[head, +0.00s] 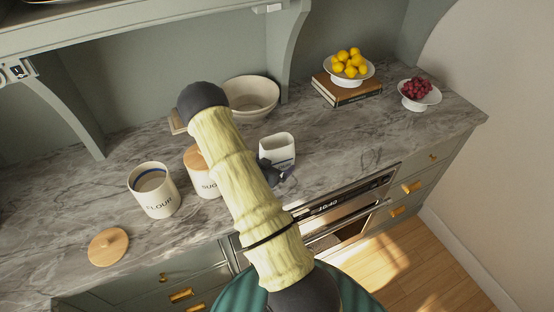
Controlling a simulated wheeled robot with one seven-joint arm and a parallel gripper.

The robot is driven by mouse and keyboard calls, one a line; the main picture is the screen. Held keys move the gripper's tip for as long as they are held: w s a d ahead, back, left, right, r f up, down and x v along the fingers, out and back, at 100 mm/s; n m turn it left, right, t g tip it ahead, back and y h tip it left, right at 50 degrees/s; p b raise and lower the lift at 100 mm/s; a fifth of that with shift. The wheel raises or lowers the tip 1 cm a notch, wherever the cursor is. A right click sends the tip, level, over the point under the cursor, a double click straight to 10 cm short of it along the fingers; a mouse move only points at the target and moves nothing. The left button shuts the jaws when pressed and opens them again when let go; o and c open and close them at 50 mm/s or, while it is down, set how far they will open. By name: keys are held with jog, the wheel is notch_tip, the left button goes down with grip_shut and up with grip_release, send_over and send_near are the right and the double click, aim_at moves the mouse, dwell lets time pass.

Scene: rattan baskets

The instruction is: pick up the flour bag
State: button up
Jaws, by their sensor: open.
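A white, upright, bag-like container (277,145) stands on the marble counter near the middle, and it may be the flour bag. Its top looks open and its lower front is partly covered. My gripper (284,175) is a small dark shape at the container's lower front, open and mostly hidden behind my pale arm. I cannot tell whether its fingers touch or surround the container. A cream canister marked FLOUR (156,198) stands open further left, away from my gripper.
A canister marked SUGAR (205,184) is partly behind my arm. A wooden lid (108,247) lies at the front left. A bowl (252,96) stands behind. Lemons on a stand (349,71) and red fruit (418,90) are at right. Counter right of the white container is clear.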

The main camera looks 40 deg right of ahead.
dwell(0.3)
jog(key=c, duration=1.5)
jog(key=shift+r, duration=0.15)
jog(key=b, duration=0.3)
send_near(283, 136)
jog(key=shift+x, duration=2.15)
jog(key=shift+a, duration=0.1)
